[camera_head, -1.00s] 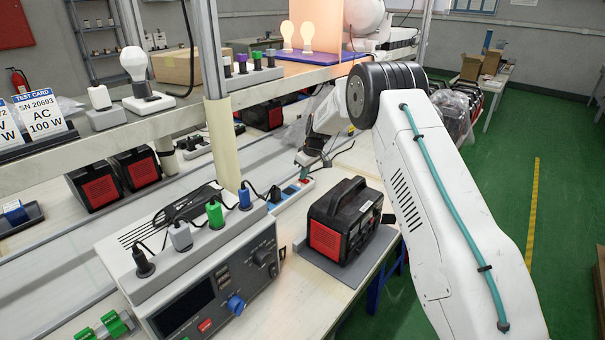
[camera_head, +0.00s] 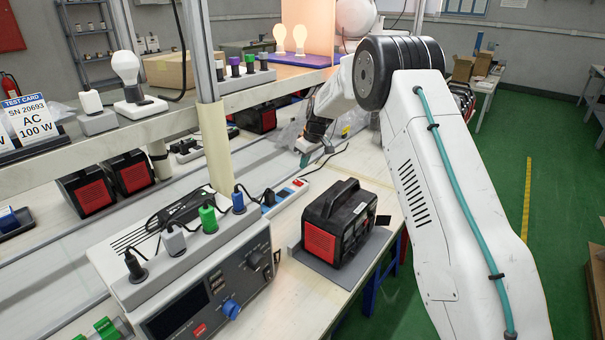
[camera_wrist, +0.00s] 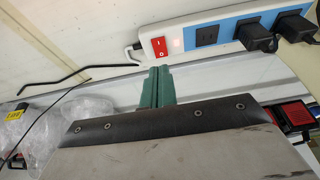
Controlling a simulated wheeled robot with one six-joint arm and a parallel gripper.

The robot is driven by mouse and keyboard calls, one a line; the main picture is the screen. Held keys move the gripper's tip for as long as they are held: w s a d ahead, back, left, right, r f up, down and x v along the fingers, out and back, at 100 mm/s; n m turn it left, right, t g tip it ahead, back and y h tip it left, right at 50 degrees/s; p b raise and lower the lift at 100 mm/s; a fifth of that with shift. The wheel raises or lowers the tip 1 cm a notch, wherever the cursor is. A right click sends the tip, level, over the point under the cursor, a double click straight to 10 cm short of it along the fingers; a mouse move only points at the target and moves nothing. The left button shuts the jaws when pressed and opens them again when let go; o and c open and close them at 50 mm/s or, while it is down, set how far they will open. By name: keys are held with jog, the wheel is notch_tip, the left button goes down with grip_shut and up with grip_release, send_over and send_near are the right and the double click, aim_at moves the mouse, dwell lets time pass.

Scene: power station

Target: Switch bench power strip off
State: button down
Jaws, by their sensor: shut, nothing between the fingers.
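The bench power strip (camera_wrist: 226,32) is white with a blue socket face and lies along the top of the wrist view. Its red rocker switch (camera_wrist: 159,47) is at the left end, with a small pale pinkish spot beside it that looks lit. Two black plugs sit in the sockets at right. In the head view the strip (camera_head: 285,196) lies on the bench behind the portable power unit. My gripper (camera_wrist: 157,84) has green fingertips shut together, empty, just below the switch in the picture and apart from it. It also shows in the head view (camera_head: 317,157), beyond the strip.
A black and red portable unit (camera_head: 340,222) on a grey mat and an instrument (camera_head: 198,290) with several plugs stand nearer. A shelf post (camera_head: 214,150) rises at left. Clear plastic wrap (camera_wrist: 60,120) lies beside my gripper. Bench between strip and gripper looks clear.

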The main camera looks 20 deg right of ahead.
aim_at(295, 181)
jog(key=v, duration=0.6)
jog(key=shift+s+d+r, duration=0.2)
jog(key=shift+s+r, duration=0.05)
jog(key=shift+r, duration=0.05)
jog(key=shift+w+a+r, duration=0.2)
jog(key=shift+w+a, duration=0.3)
jog(key=shift+a, duration=0.05)
jog(key=shift+f, duration=0.1)
jog(key=x, duration=1.3)
jog(key=shift+f, duration=0.4)
